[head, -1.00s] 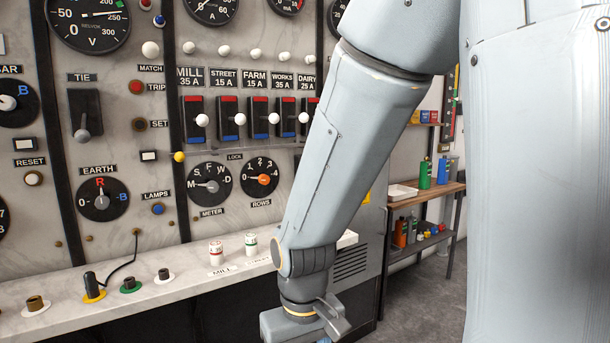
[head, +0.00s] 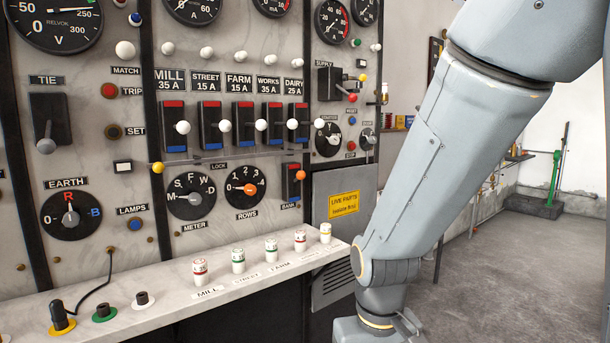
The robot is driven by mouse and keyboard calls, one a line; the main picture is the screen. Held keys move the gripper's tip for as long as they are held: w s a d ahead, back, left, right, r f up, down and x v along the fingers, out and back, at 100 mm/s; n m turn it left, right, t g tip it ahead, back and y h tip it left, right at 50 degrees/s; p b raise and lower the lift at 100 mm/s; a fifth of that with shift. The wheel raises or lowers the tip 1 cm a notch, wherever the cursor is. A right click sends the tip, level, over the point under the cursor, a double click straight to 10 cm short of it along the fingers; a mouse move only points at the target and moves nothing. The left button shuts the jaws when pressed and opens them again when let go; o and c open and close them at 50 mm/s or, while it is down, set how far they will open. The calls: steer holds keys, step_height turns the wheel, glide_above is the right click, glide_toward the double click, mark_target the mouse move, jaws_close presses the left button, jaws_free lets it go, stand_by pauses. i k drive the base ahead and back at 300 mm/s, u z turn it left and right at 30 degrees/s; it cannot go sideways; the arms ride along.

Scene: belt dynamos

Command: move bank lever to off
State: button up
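The bank lever (head: 292,185) is a small switch with a black body, a red upper part and an orange knob (head: 300,175), above the BANK label. It is at the lower right of the marble panel in the head view. The knob sits near mid-height of the switch; its exact position is hard to tell. My gripper (head: 385,335) is at the bottom edge, mostly cut off, to the right of the shelf and below the bank lever. It is well apart from the lever. Its fingertips are out of view.
Five feeder levers with white knobs (head: 225,126) stand above. The rows dial (head: 244,189) is just left of the bank lever. A marble ledge (head: 270,270) with several capped fuses (head: 238,261) juts out below. Open floor (head: 500,270) lies at right.

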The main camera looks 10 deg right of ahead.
mark_target(300, 174)
steer(key=z, duration=0.65)
steer(key=i, duration=0.8)
steer(key=z, duration=0.1)
